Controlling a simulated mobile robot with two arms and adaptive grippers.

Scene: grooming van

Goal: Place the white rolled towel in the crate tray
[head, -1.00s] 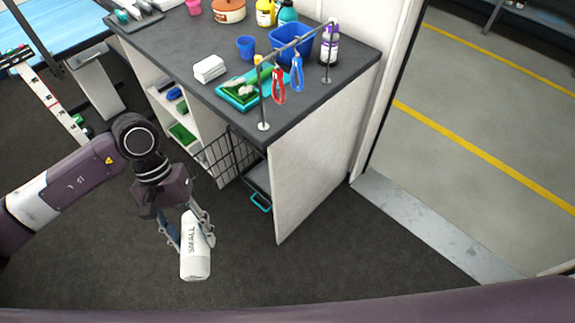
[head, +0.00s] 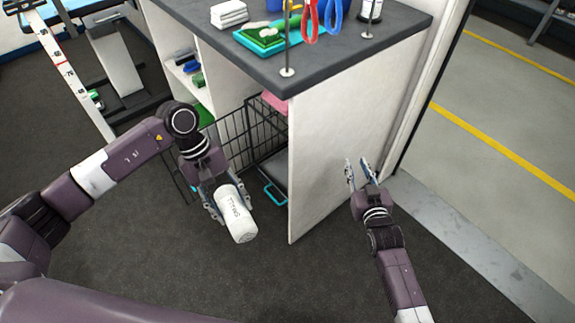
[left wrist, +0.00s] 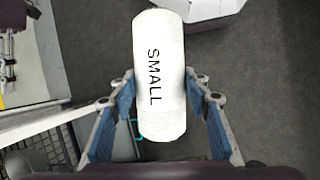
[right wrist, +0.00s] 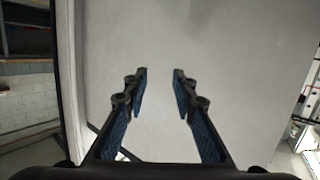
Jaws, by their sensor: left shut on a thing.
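The white rolled towel (head: 235,214), marked SMALL, is held in my left gripper (head: 228,207) above the dark floor, in front of the cabinet. It also shows in the left wrist view (left wrist: 160,75), between the two fingers of my left gripper (left wrist: 163,92). The black wire crate (head: 243,135) stands under the counter with its door side open. Its grey tray (head: 272,172) has a teal handle (head: 274,193) at the front edge. The towel is apart from the crate. My right gripper (head: 360,172) is open and empty beside the white side panel; its fingers show apart in the right wrist view (right wrist: 160,90).
The white side panel (head: 335,150) stands right of the crate. Shelves (head: 190,72) stand left. The floor in front is clear.

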